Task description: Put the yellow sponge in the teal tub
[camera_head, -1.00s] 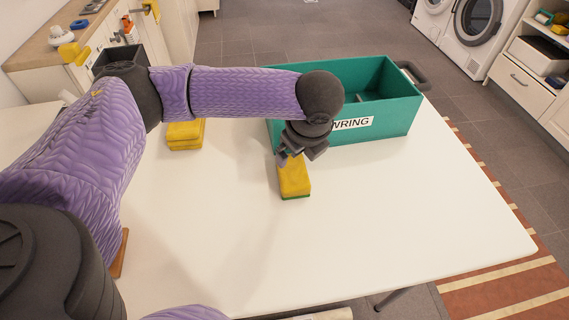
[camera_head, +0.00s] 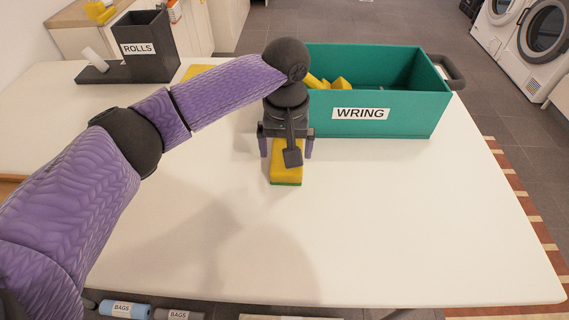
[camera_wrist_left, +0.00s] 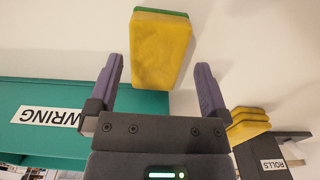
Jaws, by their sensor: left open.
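A yellow sponge with a green underside (camera_head: 287,166) lies on the white table in front of the teal tub. It also shows in the left wrist view (camera_wrist_left: 160,50), just beyond the fingertips. My left gripper (camera_head: 286,152) is open above the far end of the sponge, pointing down, with one purple finger on each side. In the left wrist view the open fingers (camera_wrist_left: 159,70) have a gap to the sponge. The teal tub (camera_head: 405,115), labelled WRING, stands behind and right of the gripper. Yellow pieces (camera_head: 335,83) show inside it. My right gripper is out of view.
A dark ROLLS holder (camera_head: 147,45) stands at the back left. The table's front and right (camera_head: 400,220) are clear.

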